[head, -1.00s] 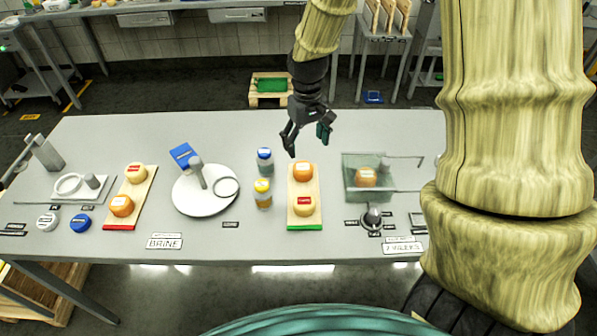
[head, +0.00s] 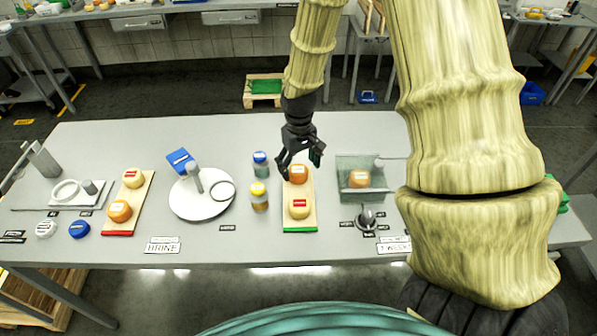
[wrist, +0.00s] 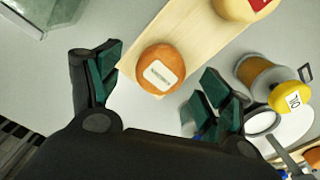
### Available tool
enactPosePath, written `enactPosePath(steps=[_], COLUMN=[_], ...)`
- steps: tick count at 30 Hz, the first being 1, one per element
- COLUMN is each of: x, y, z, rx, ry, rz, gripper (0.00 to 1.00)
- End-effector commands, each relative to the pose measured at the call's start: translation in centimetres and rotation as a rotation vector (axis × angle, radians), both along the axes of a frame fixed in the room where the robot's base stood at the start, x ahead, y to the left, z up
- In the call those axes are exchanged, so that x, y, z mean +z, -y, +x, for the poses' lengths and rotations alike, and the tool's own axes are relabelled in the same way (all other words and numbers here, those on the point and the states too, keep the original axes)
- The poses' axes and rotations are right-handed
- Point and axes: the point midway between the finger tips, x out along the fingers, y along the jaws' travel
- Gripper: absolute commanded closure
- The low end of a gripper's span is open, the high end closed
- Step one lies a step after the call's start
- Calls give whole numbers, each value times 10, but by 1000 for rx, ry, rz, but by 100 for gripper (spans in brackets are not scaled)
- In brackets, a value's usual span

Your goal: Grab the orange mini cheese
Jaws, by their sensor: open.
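An orange mini cheese (head: 298,173) with a white label sits on the far end of the green-edged wooden board (head: 299,221). A yellow mini cheese (head: 299,208) sits on the near end. My gripper (head: 299,164) is open just above the orange cheese in the head view. In the wrist view the orange cheese (wrist: 162,70) shows ahead of and between the two spread fingers (wrist: 160,85), with no contact visible. Other orange mini cheeses are in the clear tank (head: 359,180) and on the red-edged board (head: 127,228) at left.
A yellow-capped jar (head: 259,197) and a blue-capped jar (head: 261,165) stand close left of the board. A white round plate (head: 203,198) with a grey post is farther left. A dark knob (head: 366,218) is at right.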

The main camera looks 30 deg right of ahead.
Motion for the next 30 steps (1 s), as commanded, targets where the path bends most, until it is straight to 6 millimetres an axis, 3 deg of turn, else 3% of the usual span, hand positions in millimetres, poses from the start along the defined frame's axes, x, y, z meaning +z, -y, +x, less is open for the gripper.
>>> enactPosePath(steps=[9,20,29,30], x=[-26,-32,-32,-32], y=[-1,-1,-1,-1], z=[0,1,0,0], rx=[-1,0,0,0], ry=[0,1,1,1], rz=[0,0,0,0], gripper=[22,22,73,74])
